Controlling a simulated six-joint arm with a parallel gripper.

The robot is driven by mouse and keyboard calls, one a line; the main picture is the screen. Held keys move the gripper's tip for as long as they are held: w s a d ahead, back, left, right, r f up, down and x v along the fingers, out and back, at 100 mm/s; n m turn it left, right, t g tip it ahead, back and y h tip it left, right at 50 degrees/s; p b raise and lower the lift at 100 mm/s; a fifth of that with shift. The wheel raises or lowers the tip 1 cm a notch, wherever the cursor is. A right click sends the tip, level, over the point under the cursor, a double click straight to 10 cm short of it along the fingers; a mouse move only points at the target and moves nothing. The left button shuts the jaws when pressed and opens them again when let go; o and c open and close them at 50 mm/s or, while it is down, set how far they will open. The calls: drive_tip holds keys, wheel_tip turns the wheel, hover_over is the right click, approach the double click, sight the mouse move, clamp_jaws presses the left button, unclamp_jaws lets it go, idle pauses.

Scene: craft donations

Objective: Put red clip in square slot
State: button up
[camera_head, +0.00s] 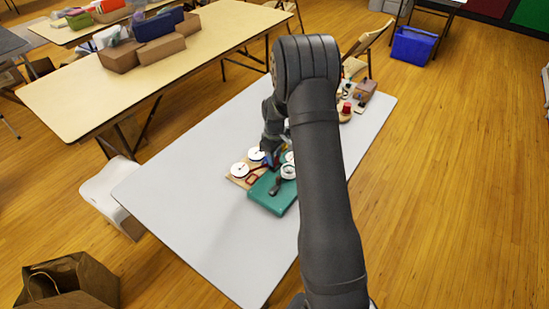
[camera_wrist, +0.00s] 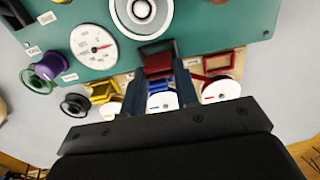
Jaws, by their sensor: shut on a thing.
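My gripper (camera_wrist: 157,78) points at the teal panel and its fingers are closed around a small red piece, which I take to be the red clip (camera_wrist: 157,62). The clip is at the near edge of the teal panel (camera_wrist: 222,36); I cannot tell whether it touches it. A blue part shows between the fingers below the clip. In the head view my gripper (camera_head: 271,157) is low beside the panel (camera_head: 263,202), and the clip is not clear there. Small dark openings show at the panel's left end; I cannot tell which is the square slot.
A dial (camera_wrist: 93,47) and a large round fitting (camera_wrist: 141,12) stand on the panel. White discs (camera_wrist: 220,90), a yellow frame (camera_wrist: 103,92) and a red frame (camera_wrist: 207,77) lie along a wooden board beside it. A purple spool (camera_wrist: 48,66) is at left. The grey table's (camera_head: 190,220) near left is clear.

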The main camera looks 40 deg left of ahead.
drive_tip(key=shift+f, duration=0.5)
drive_tip(key=shift+f, duration=0.15)
drive_tip(key=o, duration=0.9)
drive_tip(key=shift+o, duration=0.2)
wheel_tip(320, 180, up, 12)
